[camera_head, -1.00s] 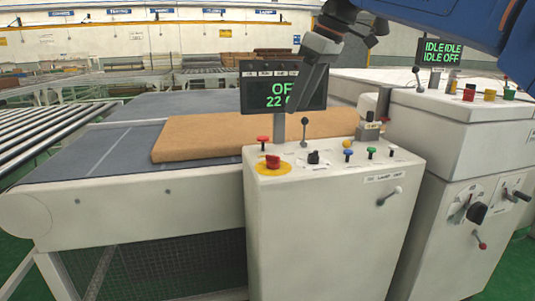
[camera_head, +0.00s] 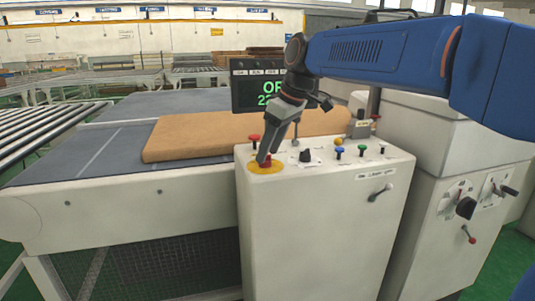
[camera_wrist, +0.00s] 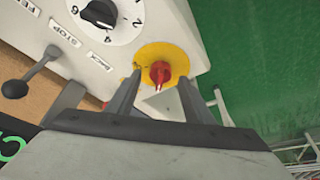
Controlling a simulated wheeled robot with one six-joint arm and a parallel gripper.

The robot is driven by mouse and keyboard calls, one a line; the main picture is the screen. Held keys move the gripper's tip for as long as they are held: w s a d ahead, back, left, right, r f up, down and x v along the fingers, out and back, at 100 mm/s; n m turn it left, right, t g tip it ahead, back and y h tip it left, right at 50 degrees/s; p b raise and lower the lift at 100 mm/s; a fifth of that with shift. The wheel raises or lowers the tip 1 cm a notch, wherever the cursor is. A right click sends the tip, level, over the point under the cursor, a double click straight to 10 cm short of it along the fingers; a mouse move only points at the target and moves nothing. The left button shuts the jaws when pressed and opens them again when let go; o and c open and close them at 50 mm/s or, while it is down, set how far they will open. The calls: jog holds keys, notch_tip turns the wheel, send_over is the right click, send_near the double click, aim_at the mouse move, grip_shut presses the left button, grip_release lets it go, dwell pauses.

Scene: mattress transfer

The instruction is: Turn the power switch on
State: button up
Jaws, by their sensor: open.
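A red knob (camera_wrist: 160,72) on a yellow round plate (camera_wrist: 178,54) sits on the top of the white control cabinet; the plate (camera_head: 268,168) also shows at the near left corner in the head view. No power label on it is legible. My gripper (camera_head: 264,158) reaches down over this knob and hides most of it there. In the wrist view my gripper (camera_wrist: 160,78) is open, with one finger to each side of the red knob. I cannot tell whether the fingers touch it.
A black dial (camera_wrist: 100,14), a lever (camera_wrist: 18,88) and several coloured buttons share the cabinet top. A side lever (camera_head: 381,192) is on the cabinet front (camera_head: 320,230). An orange mattress (camera_head: 200,135) lies on the grey conveyor behind. Another control cabinet (camera_head: 455,180) stands at right.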

jog(key=shift+x, duration=0.9)
jog(key=c, duration=1)
